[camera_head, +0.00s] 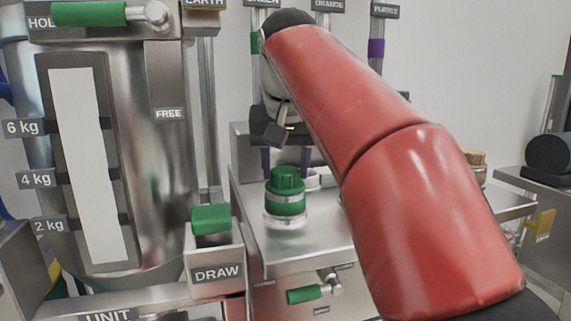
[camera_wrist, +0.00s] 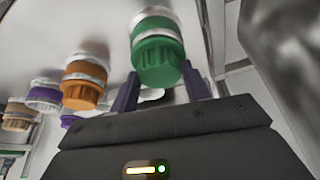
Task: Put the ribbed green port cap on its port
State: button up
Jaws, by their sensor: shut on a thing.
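The ribbed green port cap (camera_head: 287,180) stands upright on the metal port with a green band (camera_head: 285,207), on the steel bench. I cannot tell whether it is fully seated. My gripper (camera_head: 285,160) is over it from above and behind, with its dark purple fingers on either side. In the wrist view, the fingertips of my gripper (camera_wrist: 160,72) lie at the two sides of the green cap (camera_wrist: 158,66), shut on it. The pale collar (camera_wrist: 152,17) of the port shows beyond the cap. The finger contact is partly hidden in the head view.
In the wrist view an orange cap (camera_wrist: 82,92), a purple-banded port (camera_wrist: 45,95) and a tan cap (camera_wrist: 18,113) line up beside the green one. A DRAW box with a green button (camera_head: 211,219) and a steel tank (camera_head: 150,150) stand left. My red arm hides much of the bench.

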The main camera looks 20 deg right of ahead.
jog(key=shift+f, duration=0.1)
jog(key=o, duration=1.2)
jog(key=shift+o, duration=0.2)
jog(key=p+v, duration=0.3)
jog(key=v, duration=0.4)
jog(key=shift+r, duration=0.35)
jog(key=shift+s, duration=0.1)
